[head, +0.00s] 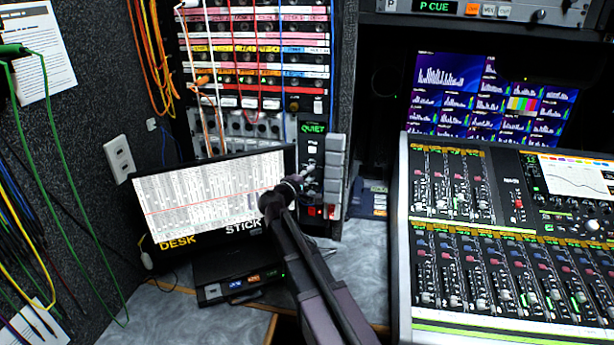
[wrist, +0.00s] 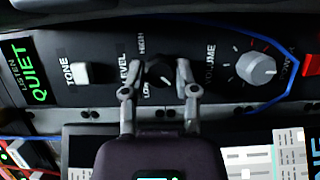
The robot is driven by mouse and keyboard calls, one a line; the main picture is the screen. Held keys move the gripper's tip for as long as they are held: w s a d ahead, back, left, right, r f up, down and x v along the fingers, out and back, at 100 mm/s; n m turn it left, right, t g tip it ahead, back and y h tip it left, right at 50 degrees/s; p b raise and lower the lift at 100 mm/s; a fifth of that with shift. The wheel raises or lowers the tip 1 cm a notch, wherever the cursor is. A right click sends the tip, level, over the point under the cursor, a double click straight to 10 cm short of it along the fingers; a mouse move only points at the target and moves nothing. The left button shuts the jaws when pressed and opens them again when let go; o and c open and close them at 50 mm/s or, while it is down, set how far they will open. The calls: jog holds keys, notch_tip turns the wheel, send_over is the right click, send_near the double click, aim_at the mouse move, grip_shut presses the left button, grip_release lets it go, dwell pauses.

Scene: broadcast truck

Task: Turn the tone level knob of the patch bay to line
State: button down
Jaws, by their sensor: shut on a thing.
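The tone level knob (wrist: 158,73) is small and black, on a dark panel strip (wrist: 110,50) beside the word LEVEL. Small labels near it seem to read HIGH and LOW; I cannot make out a LINE label. My gripper (wrist: 158,82) has one finger on each side of the knob and is shut on it. The knob's pointer direction is hard to tell. In the head view my gripper (head: 292,186) is at the lower part of the panel strip marked QUIET (head: 312,127), and the knob is hidden there.
A white TONE switch (wrist: 90,73) is left of the knob, and a grey volume knob (wrist: 256,68) is to the right. A blue cable (wrist: 285,85) runs past the panel. A lit monitor (head: 205,195) stands close left of my arm; a mixing desk (head: 500,240) is right.

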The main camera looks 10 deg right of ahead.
jog(key=shift+w, duration=0.1)
jog(key=shift+c, duration=1.9)
grip_release()
jog(key=shift+s+a, duration=0.35)
jog(key=shift+s, duration=0.1)
jog(key=v, duration=1.1)
